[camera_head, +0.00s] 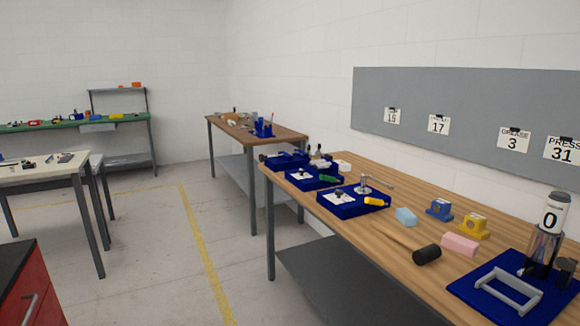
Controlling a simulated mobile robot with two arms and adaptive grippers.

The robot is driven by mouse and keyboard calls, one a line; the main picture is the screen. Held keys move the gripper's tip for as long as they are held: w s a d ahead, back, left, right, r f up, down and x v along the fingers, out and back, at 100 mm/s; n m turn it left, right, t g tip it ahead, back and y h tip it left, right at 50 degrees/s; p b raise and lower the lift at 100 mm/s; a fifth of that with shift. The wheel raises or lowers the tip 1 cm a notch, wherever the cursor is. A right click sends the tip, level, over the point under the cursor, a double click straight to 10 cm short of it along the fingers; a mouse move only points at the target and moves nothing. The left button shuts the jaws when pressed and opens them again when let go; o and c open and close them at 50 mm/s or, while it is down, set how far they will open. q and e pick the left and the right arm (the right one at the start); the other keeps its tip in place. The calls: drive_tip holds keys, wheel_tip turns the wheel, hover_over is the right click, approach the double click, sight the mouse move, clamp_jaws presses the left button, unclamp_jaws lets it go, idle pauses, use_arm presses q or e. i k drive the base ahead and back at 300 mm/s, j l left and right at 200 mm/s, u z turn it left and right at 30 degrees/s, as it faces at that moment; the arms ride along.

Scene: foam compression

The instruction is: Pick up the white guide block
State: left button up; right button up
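A small white block (344,166) lies near the back edge of the long wooden table, behind the blue trays. It is too small to tell for certain whether it is the white guide block. A pale grey frame-shaped piece (506,291) lies on a blue mat at the table's near right end. Neither of my grippers is in view.
The wooden table (400,234) also holds blue trays (352,208), a black-headed mallet (426,255), light blue (405,216) and pink (460,245) blocks, blue (440,210) and yellow (474,227) pieces, and a cylinder labelled 0 (552,216). Floor left of it is clear.

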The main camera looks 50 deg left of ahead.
sight(344, 166)
drive_tip(key=u, duration=1.2)
drive_tip(key=i+j+z, duration=0.15)
drive_tip(key=z, duration=0.25)
drive_tip(key=j+z, duration=0.4)
drive_tip(key=i+j+z, duration=0.15)
drive_tip(key=z, duration=0.3)
drive_tip(key=j+z, duration=0.4)
